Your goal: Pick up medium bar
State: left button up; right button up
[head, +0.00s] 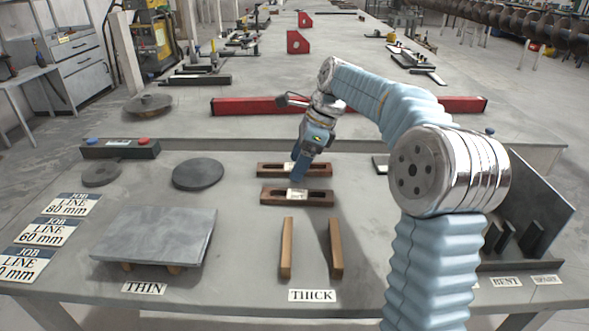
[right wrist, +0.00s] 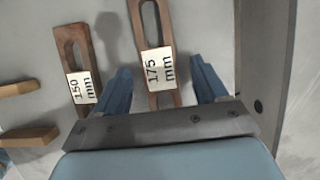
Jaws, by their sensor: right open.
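Two brown slotted bars lie parallel on the near table. The nearer bar (head: 322,197) carries a 150 mm label and shows at left in the right wrist view (right wrist: 72,52). The farther bar (head: 320,170) carries a 175 mm label and shows in the right wrist view (right wrist: 150,28). Neither bar is marked medium. My right gripper (head: 298,172) points down above the bars. In the right wrist view its open blue fingers (right wrist: 161,68) lie either side of the 175 mm bar, with nothing gripped. Height above the bar is unclear. My left gripper is out of view.
Two wooden strips (head: 287,248) stand by the THICK label (head: 312,296). A grey plate (head: 155,235) rests at left by the THIN label (head: 143,288). A dark disc (head: 198,173) lies left of the bars. An angled dark panel (head: 540,205) stands at right.

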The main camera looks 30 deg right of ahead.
grip_shut()
dwell(0.4)
jog(key=shift+r, duration=0.1)
